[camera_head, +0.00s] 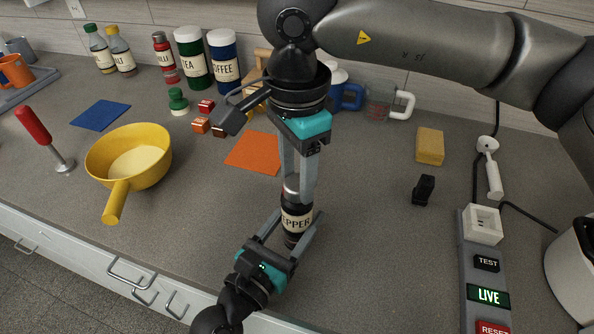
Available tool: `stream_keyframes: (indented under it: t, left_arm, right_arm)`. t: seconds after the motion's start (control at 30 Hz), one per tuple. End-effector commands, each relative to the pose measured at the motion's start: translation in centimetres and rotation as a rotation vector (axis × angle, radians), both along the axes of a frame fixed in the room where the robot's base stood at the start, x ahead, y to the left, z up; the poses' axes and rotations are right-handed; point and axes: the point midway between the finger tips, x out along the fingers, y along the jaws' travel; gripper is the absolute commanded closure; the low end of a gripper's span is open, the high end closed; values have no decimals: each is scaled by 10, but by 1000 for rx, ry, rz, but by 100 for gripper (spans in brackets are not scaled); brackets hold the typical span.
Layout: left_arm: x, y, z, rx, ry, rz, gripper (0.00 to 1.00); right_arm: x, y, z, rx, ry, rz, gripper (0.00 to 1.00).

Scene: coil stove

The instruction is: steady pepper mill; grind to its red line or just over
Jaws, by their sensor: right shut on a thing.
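The pepper mill (297,223) stands upright near the counter's front edge, dark with a cream label reading "PEPPER". My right gripper (296,188) comes down from above and is shut on the mill's top, hiding much of it. My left gripper (299,216) reaches up from the front edge, its two fingers apart on either side of the mill's body. I cannot tell whether they touch it. No red line shows from here.
A yellow pan (130,160) sits at left, an orange mat (255,152) behind the mill. A black clip-like object (423,190), yellow sponge (430,146) and panel with a lit "LIVE" sign (488,296) are at right. Jars and bottles line the wall.

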Motion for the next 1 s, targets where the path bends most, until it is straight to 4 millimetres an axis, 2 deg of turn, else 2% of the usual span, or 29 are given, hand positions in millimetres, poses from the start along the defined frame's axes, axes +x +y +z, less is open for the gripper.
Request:
stream_keyframes:
  t: [0.6,1.0]
  left_arm:
    - [0,0,-1,1,1,0,97]
    - [0,0,-1,1,1,0,97]
  right_arm:
    - [0,0,0,-1,0,-575,100]
    - [0,0,0,-1,-2,-825,100]
